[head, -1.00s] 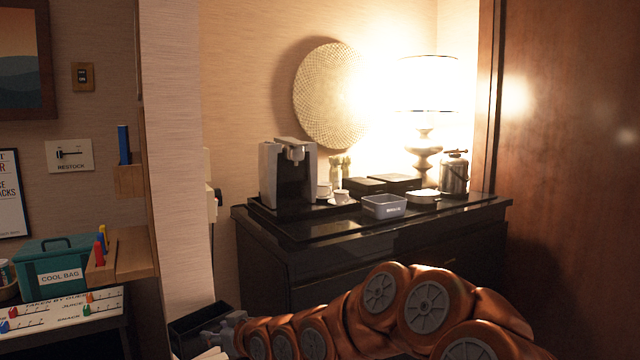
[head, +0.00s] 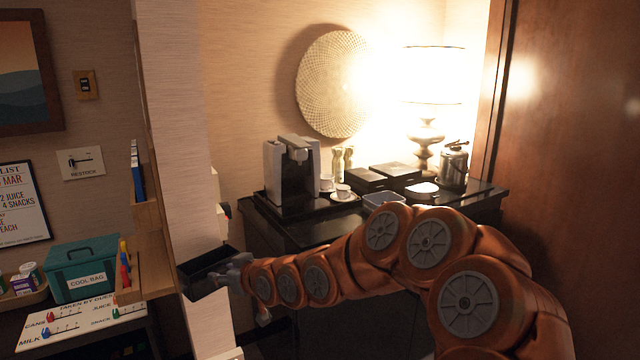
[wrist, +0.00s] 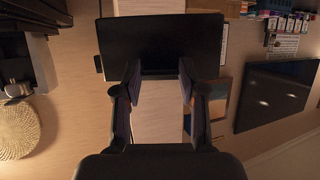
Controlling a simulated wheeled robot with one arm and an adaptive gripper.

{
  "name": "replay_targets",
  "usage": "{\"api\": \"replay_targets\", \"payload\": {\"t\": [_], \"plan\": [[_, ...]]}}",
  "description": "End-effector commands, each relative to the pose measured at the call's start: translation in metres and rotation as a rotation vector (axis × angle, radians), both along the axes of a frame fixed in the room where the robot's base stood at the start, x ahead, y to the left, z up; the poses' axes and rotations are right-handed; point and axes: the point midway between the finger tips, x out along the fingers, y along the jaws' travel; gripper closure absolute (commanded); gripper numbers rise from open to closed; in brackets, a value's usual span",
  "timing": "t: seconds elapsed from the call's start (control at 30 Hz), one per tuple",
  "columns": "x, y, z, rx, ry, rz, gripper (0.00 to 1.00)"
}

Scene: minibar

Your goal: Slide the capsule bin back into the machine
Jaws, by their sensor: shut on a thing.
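The capsule bin (head: 203,268) is a dark, open-topped box at the lower left of the head view. My gripper (head: 236,268) is shut on its right end and holds it in the air beside the pale wall edge. In the wrist view the bin (wrist: 160,38) is a black rectangle beyond the fingertips of my gripper (wrist: 160,85). The coffee machine (head: 292,172) stands on a black tray on the dark cabinet, to the right of and farther back than the bin. Its lower front looks dark and its slot cannot be made out.
Cups (head: 342,190), dark boxes (head: 380,175), a lamp (head: 426,140) and a metal canister (head: 453,166) crowd the cabinet top (head: 320,228). A grey container (head: 384,198) is partly behind my arm. A wooden shelf (head: 150,258) and teal cool bag (head: 82,270) are at left.

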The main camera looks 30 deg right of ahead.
Motion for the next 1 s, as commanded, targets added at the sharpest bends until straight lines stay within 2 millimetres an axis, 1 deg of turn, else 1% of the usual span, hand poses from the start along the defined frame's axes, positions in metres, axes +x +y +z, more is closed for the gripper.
{"api": "replay_targets", "payload": {"t": [0.03,0.2,0.37,0.47,0.8,0.83,0.97,1.0], "plan": [[0.0,0.0,0.023,0.0,-0.001,0.0,1.0],[0.0,0.0,0.059,0.0,-0.001,0.0,1.0],[0.0,0.0,0.086,0.0,-0.001,0.0,1.0],[0.0,0.0,0.097,0.0,-0.001,0.0,1.0],[0.0,-0.001,0.122,0.0,0.0,-0.001,1.0],[0.002,-0.01,0.117,0.0,0.0,-0.016,1.0],[0.009,-0.039,0.114,0.0,0.002,-0.062,1.0],[0.011,-0.05,0.113,0.0,0.002,-0.077,1.0]]}}
